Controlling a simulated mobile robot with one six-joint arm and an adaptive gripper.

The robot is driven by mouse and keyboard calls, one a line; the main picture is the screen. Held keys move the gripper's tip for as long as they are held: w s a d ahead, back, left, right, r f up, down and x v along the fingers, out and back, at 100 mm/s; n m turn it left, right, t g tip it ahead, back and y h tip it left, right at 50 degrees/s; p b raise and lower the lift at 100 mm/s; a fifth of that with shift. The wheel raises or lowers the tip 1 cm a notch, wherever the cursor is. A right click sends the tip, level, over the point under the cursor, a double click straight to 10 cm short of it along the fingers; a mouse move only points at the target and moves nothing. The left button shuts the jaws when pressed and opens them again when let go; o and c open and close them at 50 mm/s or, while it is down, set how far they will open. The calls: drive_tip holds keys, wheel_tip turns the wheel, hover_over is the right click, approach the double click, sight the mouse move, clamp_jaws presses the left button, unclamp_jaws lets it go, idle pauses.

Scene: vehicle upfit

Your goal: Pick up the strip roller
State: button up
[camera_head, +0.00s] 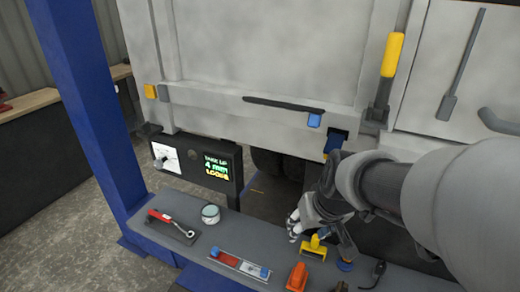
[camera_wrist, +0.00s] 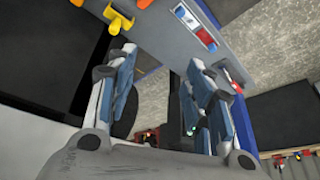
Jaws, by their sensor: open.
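I cannot tell for sure which tool is the strip roller. A yellow tool with a wide base (camera_head: 314,249) lies on the grey bench beside my gripper; it also shows at the top of the wrist view (camera_wrist: 118,18). A red-handled tool with a ringed end (camera_head: 172,222) lies at the bench's left end. My gripper (camera_head: 295,226) is over the back edge of the bench, just behind and left of the yellow tool. In the wrist view its two fingers (camera_wrist: 160,60) stand wide apart with nothing between them.
The grey bench (camera_head: 160,205) also bears a round jar (camera_head: 211,213), a red, white and blue case (camera_head: 240,263), an orange tool (camera_head: 297,276), a blue knob-like item (camera_head: 345,265) and a dark tool (camera_head: 376,272). A blue post (camera_head: 85,90) and grey vehicle body (camera_head: 260,50) stand close by.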

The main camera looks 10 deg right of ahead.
drive_tip(key=w+d+f, duration=0.5)
drive_tip(key=w+f, duration=0.1)
drive_tip(key=m+h+p, duration=0.1)
approach(317, 238)
drive_tip(key=b+x, duration=0.2)
drive_tip(key=x, duration=0.1)
drive_tip(key=b+x, duration=0.1)
drive_tip(key=x, duration=0.1)
drive_tip(key=shift+a+f+b, duration=0.25)
drive_tip(key=shift+f+b, duration=0.05)
drive_tip(key=shift+b, duration=0.1)
drive_tip(key=shift+d+b+x, duration=0.15)
drive_tip(key=shift+b+x, duration=0.25)
drive_tip(key=shift+x, duration=1.15)
drive_tip(key=shift+d+b+x, duration=0.1)
drive_tip(key=shift+b+x, duration=0.25)
drive_tip(key=shift+x, duration=1.2)
drive_tip(key=shift+w+r, duration=0.1)
drive_tip(key=shift+c, duration=0.4)
clamp_jaws()
